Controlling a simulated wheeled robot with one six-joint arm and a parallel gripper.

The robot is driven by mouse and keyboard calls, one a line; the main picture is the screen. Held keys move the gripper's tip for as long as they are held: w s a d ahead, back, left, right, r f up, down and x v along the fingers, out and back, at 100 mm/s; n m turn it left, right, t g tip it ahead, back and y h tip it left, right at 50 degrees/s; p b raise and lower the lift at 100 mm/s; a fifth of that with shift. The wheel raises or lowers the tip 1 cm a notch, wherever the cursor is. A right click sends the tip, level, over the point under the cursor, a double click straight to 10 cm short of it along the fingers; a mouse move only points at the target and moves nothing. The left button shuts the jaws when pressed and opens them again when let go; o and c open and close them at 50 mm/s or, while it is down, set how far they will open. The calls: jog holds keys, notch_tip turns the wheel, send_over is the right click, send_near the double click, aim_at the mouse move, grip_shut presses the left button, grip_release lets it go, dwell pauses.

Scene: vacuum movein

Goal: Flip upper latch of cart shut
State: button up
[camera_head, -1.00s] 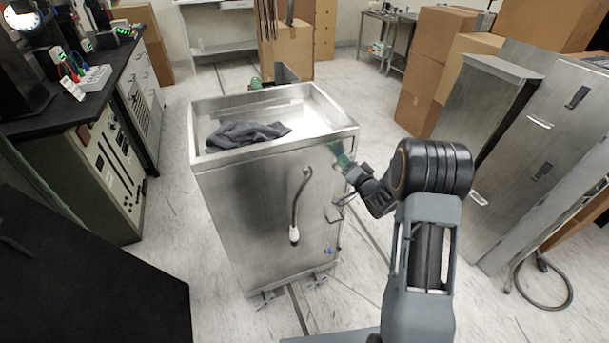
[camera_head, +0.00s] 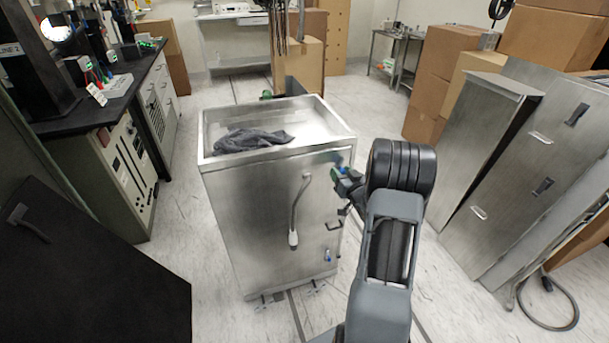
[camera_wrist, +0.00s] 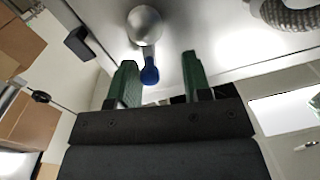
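The metal cart (camera_head: 255,205) stands upright in the middle of the head view. Its upper latch, a silver knob with a blue tip, shows in the wrist view (camera_wrist: 149,73). My gripper (camera_head: 343,172) is at the cart's upper right front corner in the head view, partly hiding that latch. In the wrist view, my gripper's (camera_wrist: 160,78) two green fingers are apart and empty. The blue tip appears between them, closer to the left finger; contact cannot be told. The lower latch (camera_head: 328,255) with a blue tip is low on the cart's right side.
A dark cloth (camera_head: 250,140) lies in the cart's top tray. A hose (camera_head: 294,215) hangs on the cart's front. Metal cabinets (camera_head: 535,170) stand at the right, a black-topped bench (camera_head: 100,100) at the left, and cardboard boxes (camera_head: 445,75) behind.

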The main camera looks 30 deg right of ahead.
jog(key=s, duration=1.3)
jog(key=w+a+r+g+h+p, duration=0.2)
jog(key=w+a+r+g+p, duration=0.3)
jog(key=r, duration=0.4)
jog(key=s+a+r+g+p, duration=0.3)
jog(key=s+a+r, duration=0.1)
jog(key=a, duration=0.3)
jog(key=s+a+r+n+g+p, duration=0.1)
jog(key=s+a+r+g+p, duration=0.2)
jog(key=a+r, duration=0.2)
jog(key=shift+s+a+y, duration=0.4)
jog(key=shift+a, duration=0.55)
